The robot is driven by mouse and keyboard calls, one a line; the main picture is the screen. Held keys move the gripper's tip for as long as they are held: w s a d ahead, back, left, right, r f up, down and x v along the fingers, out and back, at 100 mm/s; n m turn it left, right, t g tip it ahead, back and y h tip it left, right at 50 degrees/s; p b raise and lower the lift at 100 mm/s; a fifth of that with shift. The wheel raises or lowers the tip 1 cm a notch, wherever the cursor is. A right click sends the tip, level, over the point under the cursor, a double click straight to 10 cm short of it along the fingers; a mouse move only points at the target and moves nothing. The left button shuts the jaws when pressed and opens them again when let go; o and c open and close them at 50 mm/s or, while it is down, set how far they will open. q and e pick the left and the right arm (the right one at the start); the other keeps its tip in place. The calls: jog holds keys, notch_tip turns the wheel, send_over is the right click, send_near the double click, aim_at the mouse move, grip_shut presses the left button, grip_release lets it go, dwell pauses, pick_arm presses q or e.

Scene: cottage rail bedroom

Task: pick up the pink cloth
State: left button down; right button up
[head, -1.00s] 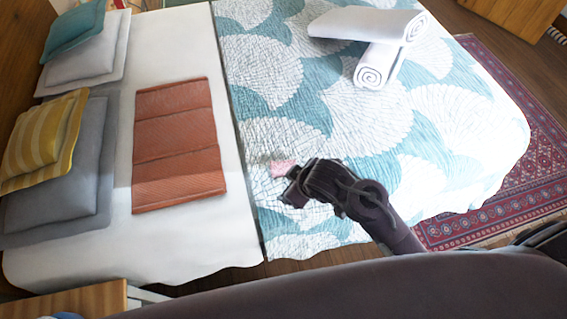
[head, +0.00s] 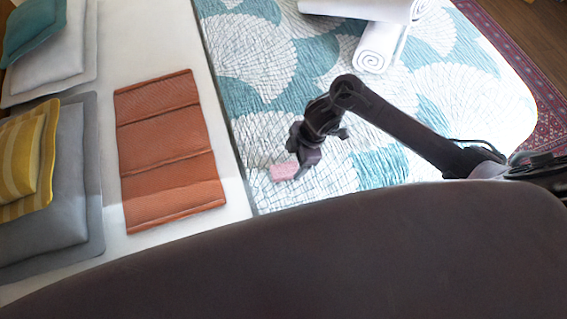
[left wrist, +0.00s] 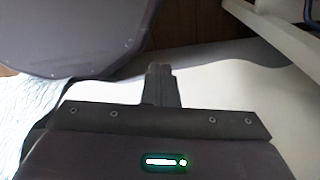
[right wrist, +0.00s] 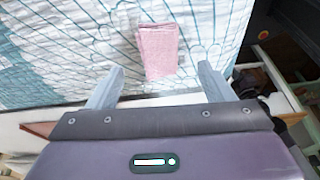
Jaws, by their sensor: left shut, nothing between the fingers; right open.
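The pink cloth (head: 285,171) lies on the teal and white patterned bed cover (head: 270,65), near the edge by the plain white bedding. It looks like a small folded rectangle. My right gripper (head: 303,168) is at the cloth's right side in the head view. In the right wrist view the cloth (right wrist: 158,51) shows beyond and between the open fingers (right wrist: 161,88), with nothing held. My left gripper (left wrist: 161,85) is shut and empty in the left wrist view. It is not in the head view.
An orange folded blanket (head: 170,150) lies on the white bedding (head: 160,40). Rolled white towels (head: 378,45) lie at the back of the patterned cover. Grey, yellow and teal pillows (head: 30,155) are at the left. The cover around the cloth is clear.

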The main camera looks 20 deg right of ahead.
aim_at(286, 168)
jog(key=shift+x, duration=1.1)
jog(key=shift+a+f, duration=0.5)
jog(key=shift+f, duration=0.15)
jog(key=shift+x, duration=1.15)
jog(key=shift+w, duration=0.1)
jog(key=c, duration=1.1)
pick_arm(q)
jog(key=shift+s+f, duration=0.1)
jog(key=shift+s, duration=1)
pick_arm(e)
jog(key=shift+o, duration=0.2)
